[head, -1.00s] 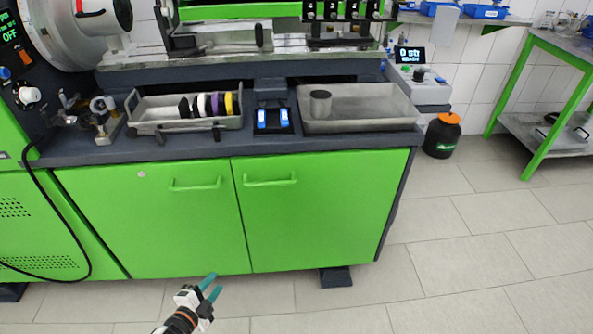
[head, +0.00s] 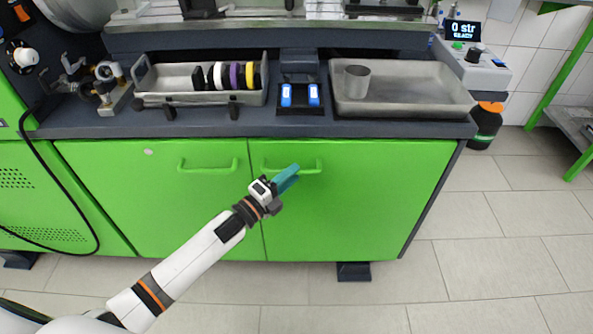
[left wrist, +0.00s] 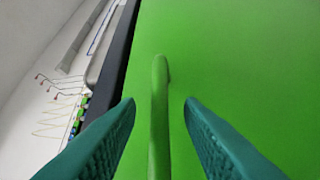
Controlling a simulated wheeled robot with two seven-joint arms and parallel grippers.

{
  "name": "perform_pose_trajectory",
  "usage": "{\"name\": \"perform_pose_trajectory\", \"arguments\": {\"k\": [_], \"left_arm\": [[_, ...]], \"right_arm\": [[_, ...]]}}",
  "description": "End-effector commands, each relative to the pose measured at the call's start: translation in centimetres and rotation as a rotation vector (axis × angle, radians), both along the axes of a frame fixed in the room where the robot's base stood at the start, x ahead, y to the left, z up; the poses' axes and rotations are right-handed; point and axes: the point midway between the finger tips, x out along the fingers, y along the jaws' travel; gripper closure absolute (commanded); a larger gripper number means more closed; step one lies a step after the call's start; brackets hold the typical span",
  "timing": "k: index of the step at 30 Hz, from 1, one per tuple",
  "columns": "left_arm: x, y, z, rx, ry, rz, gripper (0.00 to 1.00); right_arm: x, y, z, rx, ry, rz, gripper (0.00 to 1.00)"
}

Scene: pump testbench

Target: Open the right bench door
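The right bench door (head: 350,205) is a green panel, shut flush beside the left bench door (head: 150,205). Its green bar handle (head: 310,168) runs along the upper left part of the door. My left gripper (head: 288,178) is in front of the handle's left part, partly hiding it. In the left wrist view the handle (left wrist: 159,115) stands between the two teal fingers (left wrist: 160,115), with a gap on each side. The left gripper is open. My right gripper is in neither view.
The tiled floor in front is clear.

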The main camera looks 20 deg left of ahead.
Motion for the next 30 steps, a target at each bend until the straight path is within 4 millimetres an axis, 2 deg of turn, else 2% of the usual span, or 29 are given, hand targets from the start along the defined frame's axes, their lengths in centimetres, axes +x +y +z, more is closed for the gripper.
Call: {"name": "perform_pose_trajectory", "arguments": {"k": [6, 16, 23, 30], "left_arm": [[2.0, -1.1, 0.2, -0.001, 0.0, 0.001, 0.66], [2.2, -1.2, 0.3, -0.001, 0.001, 0.001, 0.66], [2.2, -1.2, 0.3, 0.0, 0.002, 0.001, 1.0], [2.2, -1.2, 0.2, 0.0, 0.002, 0.001, 1.0]], "right_arm": [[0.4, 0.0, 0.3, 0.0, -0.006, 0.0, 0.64], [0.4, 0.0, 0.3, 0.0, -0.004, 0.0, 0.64], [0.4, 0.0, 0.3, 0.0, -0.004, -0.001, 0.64], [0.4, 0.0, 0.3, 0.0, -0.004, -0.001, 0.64]]}}
